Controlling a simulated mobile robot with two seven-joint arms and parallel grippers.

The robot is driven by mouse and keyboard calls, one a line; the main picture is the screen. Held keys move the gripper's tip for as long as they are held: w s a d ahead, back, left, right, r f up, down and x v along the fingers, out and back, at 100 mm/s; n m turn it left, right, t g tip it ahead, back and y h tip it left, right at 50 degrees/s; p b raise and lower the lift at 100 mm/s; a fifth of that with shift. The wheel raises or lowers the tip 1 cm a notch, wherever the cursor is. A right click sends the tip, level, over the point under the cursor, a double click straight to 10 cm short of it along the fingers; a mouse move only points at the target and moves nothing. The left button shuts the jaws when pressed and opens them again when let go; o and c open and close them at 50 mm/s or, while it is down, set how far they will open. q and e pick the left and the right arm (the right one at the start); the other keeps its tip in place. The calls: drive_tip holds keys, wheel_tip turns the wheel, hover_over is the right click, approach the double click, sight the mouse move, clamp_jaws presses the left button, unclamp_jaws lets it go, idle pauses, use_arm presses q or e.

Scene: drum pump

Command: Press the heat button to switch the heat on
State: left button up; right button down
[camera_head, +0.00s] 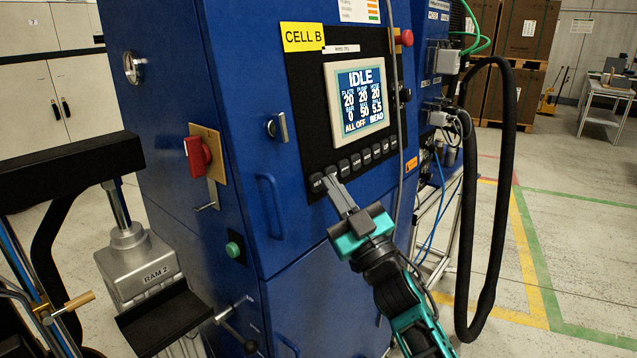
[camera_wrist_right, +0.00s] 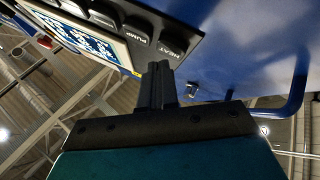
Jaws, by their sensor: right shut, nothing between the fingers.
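The heat button (camera_head: 317,183) is the dark key at the left end of the row under the screen. It also shows in the right wrist view, labelled HEAT (camera_wrist_right: 172,47), with the PUMP key beside it. My right gripper (camera_head: 329,177) is shut and empty, its fingertips at the heat button's right edge in the head view. In the right wrist view the fingertips (camera_wrist_right: 158,68) are close below the heat button; I cannot tell whether they touch it. The screen (camera_head: 361,98) reads IDLE and ALL OFF. My left gripper is out of view.
The blue cabinet (camera_head: 165,95) carries a red rotary switch (camera_head: 197,157), a green button (camera_head: 233,249) and a blue handle (camera_head: 270,205) near the keys. A thick black hose (camera_head: 505,180) hangs at the right. The RAM 2 unit (camera_head: 140,265) stands at the left.

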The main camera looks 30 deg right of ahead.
drive_tip(key=shift+w+a+f, duration=0.1)
drive_tip(key=shift+w+a, duration=0.1)
drive_tip(key=shift+w, duration=0.3)
idle(0.8)
drive_tip(key=shift+s, duration=0.15)
drive_tip(key=shift+s+d+p, duration=0.35)
drive_tip(key=shift+s, duration=0.3)
drive_tip(key=shift+s+d+r+p, duration=0.2)
drive_tip(key=shift+s+d+p, duration=0.1)
drive_tip(key=shift+s, duration=0.45)
drive_tip(key=shift+s+d+r+p, duration=0.25)
drive_tip(key=shift+s+d+p, duration=0.1)
drive_tip(key=shift+s, duration=0.45)
drive_tip(key=shift+s+d+r+p, duration=0.2)
drive_tip(key=shift+s+d+p, duration=0.1)
drive_tip(key=shift+s, duration=0.45)
drive_tip(key=shift+f, duration=0.1)
